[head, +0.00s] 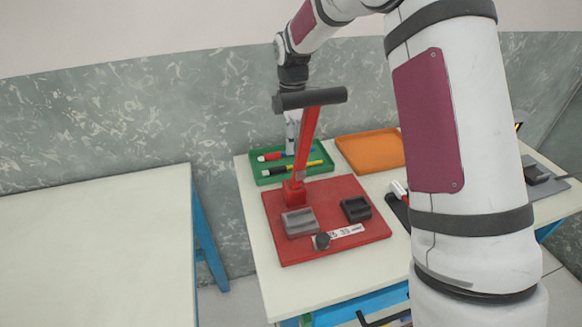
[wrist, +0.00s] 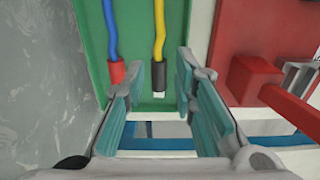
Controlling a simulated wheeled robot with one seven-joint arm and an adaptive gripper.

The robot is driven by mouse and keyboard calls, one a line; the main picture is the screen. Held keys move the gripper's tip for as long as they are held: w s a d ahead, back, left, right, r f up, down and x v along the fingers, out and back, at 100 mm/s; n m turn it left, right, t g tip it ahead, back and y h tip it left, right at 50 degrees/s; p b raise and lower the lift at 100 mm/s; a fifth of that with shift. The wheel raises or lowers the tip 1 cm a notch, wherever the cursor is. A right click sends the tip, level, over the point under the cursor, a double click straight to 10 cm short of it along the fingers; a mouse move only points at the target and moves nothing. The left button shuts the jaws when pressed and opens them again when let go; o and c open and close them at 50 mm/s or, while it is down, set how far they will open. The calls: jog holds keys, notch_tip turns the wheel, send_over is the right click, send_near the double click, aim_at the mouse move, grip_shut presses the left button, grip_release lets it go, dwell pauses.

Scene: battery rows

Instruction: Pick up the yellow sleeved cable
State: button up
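The yellow cable (wrist: 159,28) has a black sleeve and a pale tip. It lies in the green tray (wrist: 95,40), and its sleeved end shows between my fingertips in the wrist view. In the head view the same yellow cable (head: 312,163) lies along the near side of the green tray (head: 262,181). My gripper (wrist: 161,76) is open, with one finger on each side of the black sleeve and a gap showing. It also shows in the head view (head: 291,145), partly hidden behind a red post. I cannot tell the exact height of the fingers above the tray.
A blue cable (wrist: 110,30) with a red sleeve lies left of the yellow one. A red post (head: 307,140) with a dark crossbar rises from a red board (head: 285,250) close beside my gripper. An orange tray (head: 370,152) stands to the right. The left table (head: 95,245) is bare.

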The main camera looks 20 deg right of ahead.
jog(key=shift+d+f, duration=0.1)
jog(key=shift+f, duration=3.6)
jog(key=shift+w, duration=0.1)
grip_shut()
